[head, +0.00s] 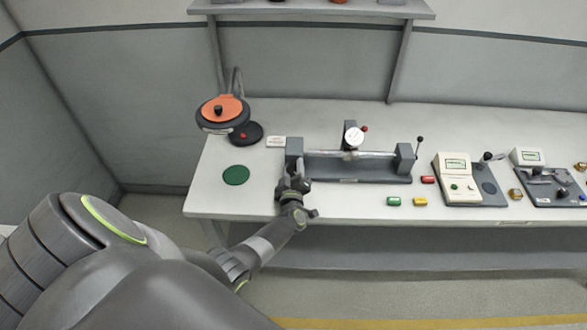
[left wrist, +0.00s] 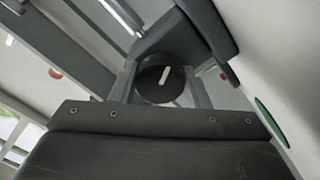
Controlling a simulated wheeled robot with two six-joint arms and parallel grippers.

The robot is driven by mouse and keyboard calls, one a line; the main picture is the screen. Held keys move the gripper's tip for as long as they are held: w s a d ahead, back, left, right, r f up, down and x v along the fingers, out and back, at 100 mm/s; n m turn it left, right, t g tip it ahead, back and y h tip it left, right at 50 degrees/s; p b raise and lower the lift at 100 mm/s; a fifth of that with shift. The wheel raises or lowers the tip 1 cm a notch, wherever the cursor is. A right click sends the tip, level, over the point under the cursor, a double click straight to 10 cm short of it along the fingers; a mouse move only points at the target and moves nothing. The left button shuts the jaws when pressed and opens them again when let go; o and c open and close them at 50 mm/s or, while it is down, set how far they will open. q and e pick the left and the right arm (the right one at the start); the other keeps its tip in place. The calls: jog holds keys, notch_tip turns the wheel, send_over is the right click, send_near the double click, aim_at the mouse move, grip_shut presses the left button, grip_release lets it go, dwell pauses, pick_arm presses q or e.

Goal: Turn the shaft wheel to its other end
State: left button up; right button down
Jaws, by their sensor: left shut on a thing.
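The shaft fixture (head: 358,166) stands on the bench, a dark base with a block at each end, a bright shaft (head: 325,153) between them and a dial gauge (head: 352,138) behind it. My left gripper (head: 293,174) is at the left end block, on its near side. In the left wrist view the shaft wheel (left wrist: 158,88) is a dark round disc with a short white mark, slightly tilted from upright. My left gripper (left wrist: 163,93) is shut on the wheel, with a finger at each side. In the head view the wheel is hidden behind the gripper. My right gripper is not in view.
A green disc (head: 236,175) lies left of the fixture. An orange-topped lamp (head: 222,110) hangs over the back left. A lever (head: 419,148) stands at the right block.

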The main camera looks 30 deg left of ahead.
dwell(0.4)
pick_arm(q)
jog(key=o, duration=1)
jog(key=shift+s+d, duration=0.3)
jog(key=shift+s, duration=0.05)
jog(key=v, duration=1.6)
jog(key=shift+s+d+f+b, duration=0.1)
jog(key=shift+s+d+b, duration=0.1)
jog(key=shift+b, duration=0.1)
